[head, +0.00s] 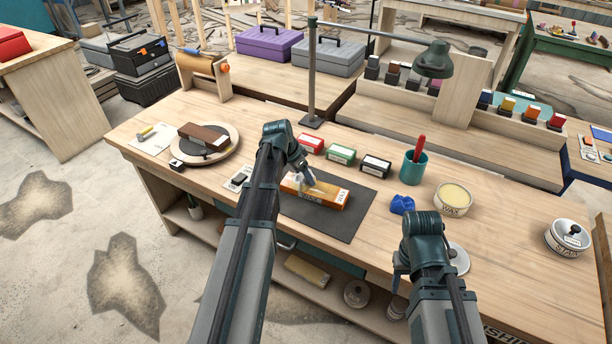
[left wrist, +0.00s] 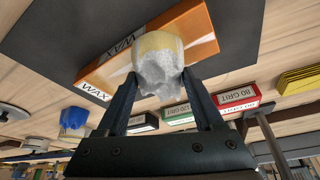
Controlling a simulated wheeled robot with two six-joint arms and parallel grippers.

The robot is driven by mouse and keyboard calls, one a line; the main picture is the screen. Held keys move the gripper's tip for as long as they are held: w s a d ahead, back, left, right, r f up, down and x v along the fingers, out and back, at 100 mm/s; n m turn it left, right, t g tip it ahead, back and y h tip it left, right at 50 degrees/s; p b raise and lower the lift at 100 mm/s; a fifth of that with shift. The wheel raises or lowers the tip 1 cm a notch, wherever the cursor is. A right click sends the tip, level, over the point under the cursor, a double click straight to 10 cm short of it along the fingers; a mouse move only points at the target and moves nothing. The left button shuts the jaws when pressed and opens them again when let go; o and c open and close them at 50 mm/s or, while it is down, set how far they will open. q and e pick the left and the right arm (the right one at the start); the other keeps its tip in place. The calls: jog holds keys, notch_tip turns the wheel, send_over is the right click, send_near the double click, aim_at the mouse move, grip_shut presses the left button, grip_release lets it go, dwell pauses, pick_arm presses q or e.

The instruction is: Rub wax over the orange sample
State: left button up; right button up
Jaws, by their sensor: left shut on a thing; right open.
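The orange sample (head: 325,197), a block with white labels reading WAX, lies on the dark mat (head: 345,218). My left gripper (head: 303,180) is over its left part, shut on a crumpled grey-white cloth. The left wrist view shows the cloth (left wrist: 160,78) with a yellowish patch between the fingers, over the orange sample (left wrist: 197,37); whether they touch is unclear. The open wax tin (head: 453,197) with pale yellow wax stands right of the mat. My right gripper (head: 397,284) is open at the bench's front edge, mostly hidden by its arm.
A blue cloth (head: 402,205) and a teal cup (head: 413,168) stand between mat and wax tin. Red, green and black grit boxes (head: 341,154) line the mat's back. A lamp post (head: 312,75) rises behind. A stain tin (head: 568,238) is far right; a round board (head: 211,158) is left.

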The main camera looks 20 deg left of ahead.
pick_arm(q)
jog(key=shift+a+f, duration=0.1)
jog(key=shift+a, duration=1.6)
jog(key=shift+a, duration=1.95)
notch_tip(320, 180, up, 6)
jog(key=p, duration=0.6)
notch_tip(320, 180, up, 3)
jog(key=p, duration=0.3)
jog(key=shift+r, duration=0.2)
jog(key=shift+f, duration=0.1)
